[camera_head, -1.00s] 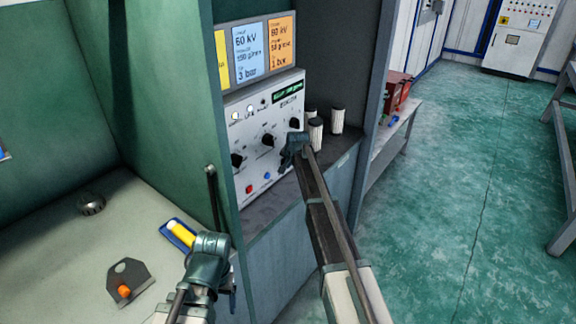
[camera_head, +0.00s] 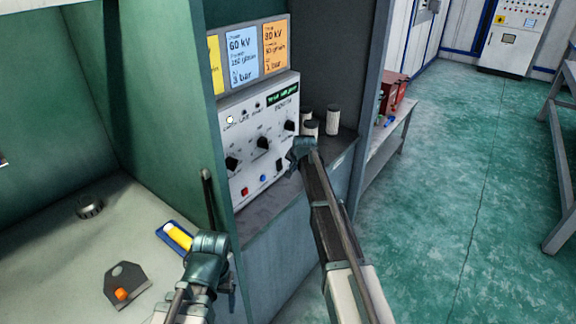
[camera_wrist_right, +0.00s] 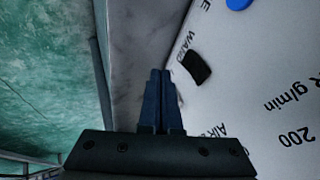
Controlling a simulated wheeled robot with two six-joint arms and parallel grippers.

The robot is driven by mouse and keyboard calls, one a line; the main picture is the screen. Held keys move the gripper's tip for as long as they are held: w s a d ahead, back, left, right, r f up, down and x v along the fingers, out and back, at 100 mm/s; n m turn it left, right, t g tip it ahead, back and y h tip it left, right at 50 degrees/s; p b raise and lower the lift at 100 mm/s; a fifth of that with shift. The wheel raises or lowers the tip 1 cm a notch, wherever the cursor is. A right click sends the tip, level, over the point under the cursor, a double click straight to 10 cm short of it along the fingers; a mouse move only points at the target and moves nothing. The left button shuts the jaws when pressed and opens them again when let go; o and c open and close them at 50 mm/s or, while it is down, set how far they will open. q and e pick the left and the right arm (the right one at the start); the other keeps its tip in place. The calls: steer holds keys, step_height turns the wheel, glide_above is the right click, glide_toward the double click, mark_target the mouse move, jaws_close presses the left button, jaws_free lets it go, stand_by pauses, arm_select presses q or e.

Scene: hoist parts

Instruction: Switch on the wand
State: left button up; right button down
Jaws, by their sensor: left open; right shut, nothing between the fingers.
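The white control panel (camera_head: 250,150) stands upright in a cabinet bay, with knobs, buttons and small lamps on its face. The black rocker switch (camera_wrist_right: 197,67) beside the word WAND shows in the right wrist view. It also shows at the lower right of the panel (camera_head: 279,165). Its on or off position is unclear. My right gripper (camera_wrist_right: 160,74) is shut and empty, its tips close to the switch but apart from it in the picture. In the head view my right gripper (camera_head: 293,165) is just right of the switch. My left gripper (camera_head: 226,272) is open, over the left bay's front.
A blue button (camera_head: 263,178) and a red button (camera_head: 244,191) are left of the switch. White canisters (camera_head: 332,120) stand behind my right gripper. A green post separates the bays. A yellow-and-blue item (camera_head: 177,236) and a grey plate (camera_head: 127,284) lie at left.

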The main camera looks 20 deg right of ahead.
arm_select(q)
step_height(320, 180, up, 8)
steer(key=p, duration=0.6)
arm_select(e)
steer(key=v, duration=0.9)
steer(key=shift+r, duration=0.2)
arm_select(q)
steer(key=shift+a+f, duration=0.1)
steer(key=shift+f, duration=0.05)
arm_select(e)
steer(key=shift+s, duration=0.1)
